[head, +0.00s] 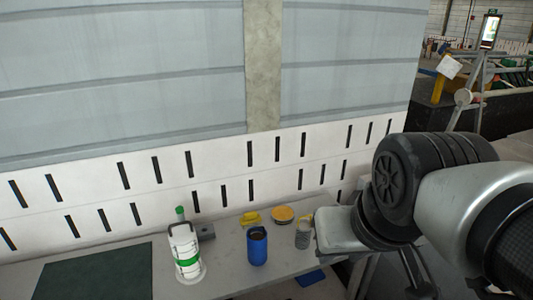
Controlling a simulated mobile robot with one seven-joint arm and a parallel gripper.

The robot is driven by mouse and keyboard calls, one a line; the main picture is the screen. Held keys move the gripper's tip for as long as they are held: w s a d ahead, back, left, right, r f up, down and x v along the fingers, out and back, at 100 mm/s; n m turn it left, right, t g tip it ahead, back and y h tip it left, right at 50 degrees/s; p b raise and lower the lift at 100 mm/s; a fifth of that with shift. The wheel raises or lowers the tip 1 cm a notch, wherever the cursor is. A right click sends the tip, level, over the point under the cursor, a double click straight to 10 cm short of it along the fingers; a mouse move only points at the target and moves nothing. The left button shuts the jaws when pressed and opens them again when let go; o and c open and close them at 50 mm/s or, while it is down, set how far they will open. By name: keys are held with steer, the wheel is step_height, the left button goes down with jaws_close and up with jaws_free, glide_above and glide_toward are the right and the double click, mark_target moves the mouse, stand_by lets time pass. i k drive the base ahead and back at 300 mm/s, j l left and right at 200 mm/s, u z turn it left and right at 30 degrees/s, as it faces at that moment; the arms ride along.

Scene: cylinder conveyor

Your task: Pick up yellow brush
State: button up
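A small yellow object (250,219) lies on the grey table behind a blue cup; it may be the yellow brush, but its shape is too small to make out. A round yellow item with a dark rim (282,215) lies just right of it. My arm comes in from the right. Its end, with what looks like my gripper (338,232), is at the table's right end, apart from the yellow object. The fingers cannot be made out, so I cannot tell whether they are open or shut.
The blue cup (257,247) and a clear container (303,236) stand near the yellow items. A white and green lantern (186,254) stands left, beside a dark green mat (93,272). A slotted white wall (220,180) runs behind the table (222,270).

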mark_target(250, 219)
steer(key=i+l+u, duration=0.1)
steer(key=i+u, duration=0.2)
steer(key=i, duration=0.2)
steer(key=i+l+u, duration=0.25)
steer(key=i, duration=0.2)
